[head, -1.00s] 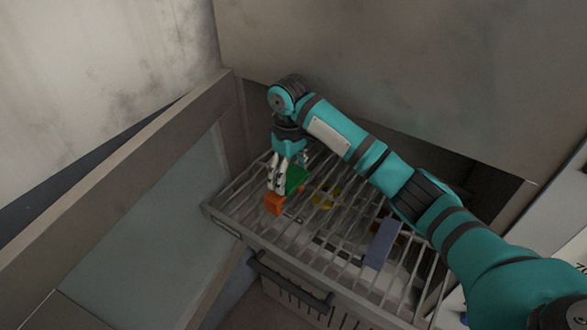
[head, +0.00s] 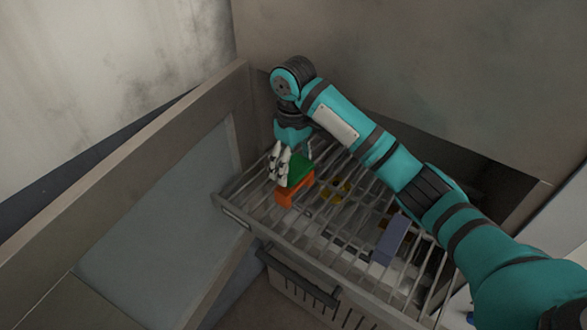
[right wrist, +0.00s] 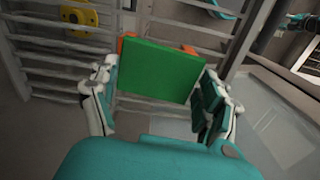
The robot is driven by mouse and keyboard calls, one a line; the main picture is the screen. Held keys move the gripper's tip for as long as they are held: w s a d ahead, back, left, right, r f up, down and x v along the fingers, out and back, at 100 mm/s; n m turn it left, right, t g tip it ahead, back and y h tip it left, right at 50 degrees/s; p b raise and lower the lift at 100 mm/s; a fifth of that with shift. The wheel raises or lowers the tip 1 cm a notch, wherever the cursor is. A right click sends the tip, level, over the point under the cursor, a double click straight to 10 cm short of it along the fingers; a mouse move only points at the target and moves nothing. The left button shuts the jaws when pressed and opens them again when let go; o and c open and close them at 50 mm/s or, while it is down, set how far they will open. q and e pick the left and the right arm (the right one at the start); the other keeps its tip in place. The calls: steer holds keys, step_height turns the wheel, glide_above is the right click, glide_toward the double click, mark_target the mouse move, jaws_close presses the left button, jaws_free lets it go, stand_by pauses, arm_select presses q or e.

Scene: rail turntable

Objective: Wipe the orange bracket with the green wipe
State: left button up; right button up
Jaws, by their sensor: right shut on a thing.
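My right gripper (head: 288,171) is shut on the green wipe (head: 299,171), above the slatted rack. In the right wrist view the green wipe (right wrist: 160,72) spans the space between the two fingers. The orange bracket (head: 289,196) is on the rack, directly below and in front of the wipe, whose lower edge appears to touch or overlap its top. In the right wrist view only thin orange edges of the bracket (right wrist: 128,42) show behind the wipe; the rest is hidden. My left gripper is not in view.
The slatted metal rack (head: 240,212) has a dark handle (head: 300,277) on its front. A yellow piece (head: 339,190) and a blue-grey block (head: 389,240) lie to the right of the bracket. A raised panel (head: 150,210) stands at left, and a wall rises behind.

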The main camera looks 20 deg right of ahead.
steer(key=shift+r, duration=2.55)
steer(key=shift+f, duration=0.1)
